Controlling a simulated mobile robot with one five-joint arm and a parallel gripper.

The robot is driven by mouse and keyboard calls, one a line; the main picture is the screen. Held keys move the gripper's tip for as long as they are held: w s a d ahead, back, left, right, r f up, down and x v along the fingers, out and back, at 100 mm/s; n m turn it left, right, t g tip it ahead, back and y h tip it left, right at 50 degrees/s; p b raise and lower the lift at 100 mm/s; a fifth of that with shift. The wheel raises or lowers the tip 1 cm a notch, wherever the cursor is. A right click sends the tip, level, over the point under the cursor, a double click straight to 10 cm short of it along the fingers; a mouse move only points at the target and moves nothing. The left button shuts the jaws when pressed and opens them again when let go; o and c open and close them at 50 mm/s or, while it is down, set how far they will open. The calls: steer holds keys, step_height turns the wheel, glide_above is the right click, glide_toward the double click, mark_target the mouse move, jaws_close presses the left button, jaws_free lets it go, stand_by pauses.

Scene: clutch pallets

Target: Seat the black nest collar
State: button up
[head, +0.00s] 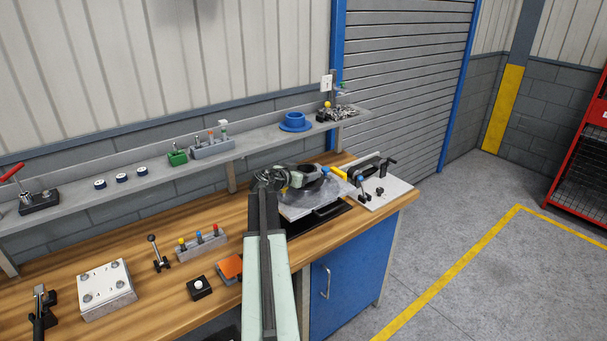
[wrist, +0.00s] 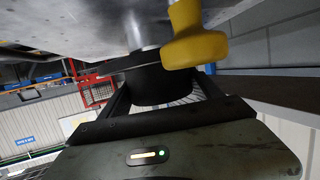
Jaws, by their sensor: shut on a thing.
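In the wrist view a thick black ring, taken as the black nest collar (wrist: 160,84), sits between the two dark fingers of my gripper (wrist: 163,97). My gripper is shut on it. A pale metal post (wrist: 134,32) runs from a grey plate (wrist: 60,22) to the collar; whether the collar is around the post or only in line with it I cannot tell. A yellow knob (wrist: 196,46) stands close beside the collar. In the head view my gripper (head: 308,176) is over the pale plate on the bench's right part, and the collar is hard to make out there.
A yellow handle (head: 338,173) is just right of my gripper. A white plate with black clamps (head: 378,195) lies at the bench's right end. A blue flanged ring (head: 295,121) stands on the shelf. Several blocks and tools occupy the bench's left part.

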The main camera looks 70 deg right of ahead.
steer(key=shift+f+b, duration=0.75)
steer(key=shift+f, duration=0.1)
steer(key=shift+r, duration=0.1)
steer(key=o, duration=1.7)
steer(key=shift+o, duration=0.2)
steer(key=shift+r, duration=0.1)
step_height(320, 180, up, 7)
steer(key=p, duration=0.7)
steer(key=shift+s, duration=0.1)
